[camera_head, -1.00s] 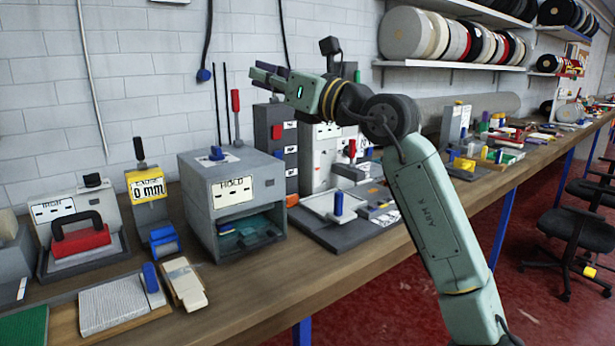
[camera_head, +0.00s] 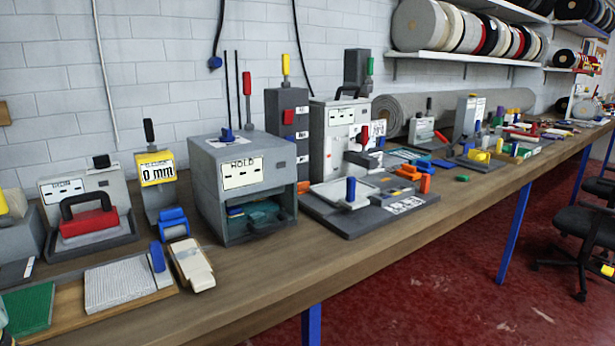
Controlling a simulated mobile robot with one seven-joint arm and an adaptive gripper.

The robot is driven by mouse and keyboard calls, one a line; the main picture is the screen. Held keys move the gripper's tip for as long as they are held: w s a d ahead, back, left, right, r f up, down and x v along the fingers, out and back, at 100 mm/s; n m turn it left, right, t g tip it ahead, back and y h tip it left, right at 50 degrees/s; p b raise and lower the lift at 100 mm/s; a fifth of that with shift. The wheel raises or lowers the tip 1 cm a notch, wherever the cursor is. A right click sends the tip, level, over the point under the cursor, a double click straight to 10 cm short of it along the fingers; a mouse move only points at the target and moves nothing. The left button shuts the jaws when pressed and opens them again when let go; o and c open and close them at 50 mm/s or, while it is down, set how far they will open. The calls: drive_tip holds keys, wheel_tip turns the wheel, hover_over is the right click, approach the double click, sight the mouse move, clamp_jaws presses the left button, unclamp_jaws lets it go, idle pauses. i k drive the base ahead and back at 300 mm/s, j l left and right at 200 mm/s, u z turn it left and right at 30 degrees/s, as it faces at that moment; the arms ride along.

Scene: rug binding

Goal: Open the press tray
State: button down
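A grey box-shaped press (camera_head: 236,190) with a HOLD sign stands on the bench left of the picture's middle. Its low front opening holds a teal tray (camera_head: 266,217) with a dark front edge. The tray sits inside the opening, and its back is in shadow. A blue knob (camera_head: 227,135) is on top of the press. My gripper is not in view, so its state does not show.
Right of the press is a dark base plate (camera_head: 391,214) with a blue peg (camera_head: 350,190). On its left stand a yellow-topped 0 mm gauge (camera_head: 154,168) and a red-handled device (camera_head: 90,222). The bench front (camera_head: 262,278) below the press is clear.

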sight(279, 219)
drive_tip(key=i+j+z, duration=0.1)
drive_tip(key=z, duration=0.25)
drive_tip(key=j+z, duration=0.35)
drive_tip(key=i+j+z, duration=0.1)
drive_tip(key=z, duration=0.2)
